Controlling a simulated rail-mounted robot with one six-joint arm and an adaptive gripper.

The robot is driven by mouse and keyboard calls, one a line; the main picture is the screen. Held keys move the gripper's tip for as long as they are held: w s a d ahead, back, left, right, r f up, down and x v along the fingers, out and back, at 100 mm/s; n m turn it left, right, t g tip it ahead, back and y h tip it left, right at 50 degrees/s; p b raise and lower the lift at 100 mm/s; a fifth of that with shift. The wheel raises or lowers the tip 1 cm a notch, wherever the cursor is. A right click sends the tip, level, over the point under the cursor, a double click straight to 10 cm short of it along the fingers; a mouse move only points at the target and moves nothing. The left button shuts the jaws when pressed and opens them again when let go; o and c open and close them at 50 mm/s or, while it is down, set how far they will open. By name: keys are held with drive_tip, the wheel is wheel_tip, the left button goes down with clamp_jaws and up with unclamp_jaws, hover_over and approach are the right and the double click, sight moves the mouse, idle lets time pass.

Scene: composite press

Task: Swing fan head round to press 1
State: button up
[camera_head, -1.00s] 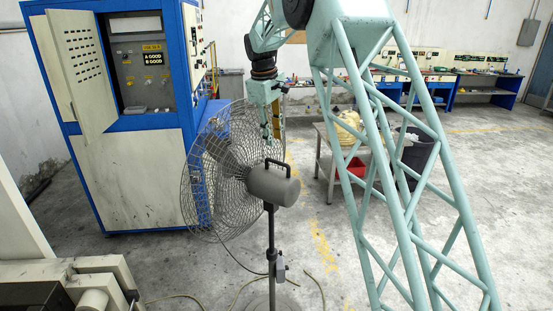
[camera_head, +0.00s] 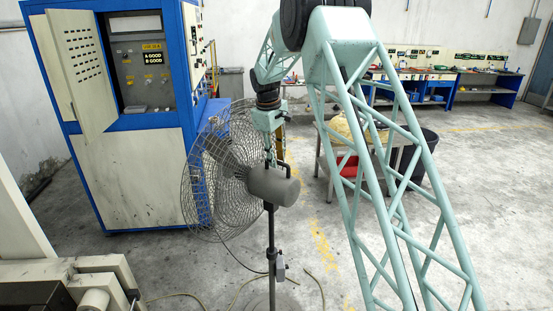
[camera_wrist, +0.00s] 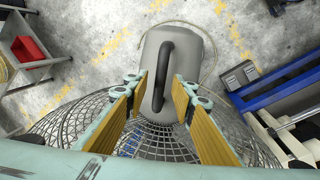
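The pedestal fan stands in the middle of the head view, its round wire cage (camera_head: 220,170) facing left and its grey motor housing (camera_head: 273,187) on the right of the cage. A black handle (camera_head: 280,165) arches over the housing. My gripper (camera_head: 270,160) is above the fan head, down at the handle. In the wrist view my gripper (camera_wrist: 160,112) has its two yellow-padded fingers apart, one on each side of the black handle (camera_wrist: 163,75), with gaps between pads and handle. The grey housing (camera_wrist: 190,52) lies below. Which machine is press 1 is unclear.
A blue and white cabinet (camera_head: 140,180) with an open door stands behind the fan at left. A cream machine (camera_head: 90,275) fills the lower left. A metal table (camera_head: 325,160) and a dark bin (camera_head: 425,155) stand to the right. Cables lie on the floor by the stand.

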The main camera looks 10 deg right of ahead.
drive_tip(key=shift+c, duration=0.5)
clamp_jaws()
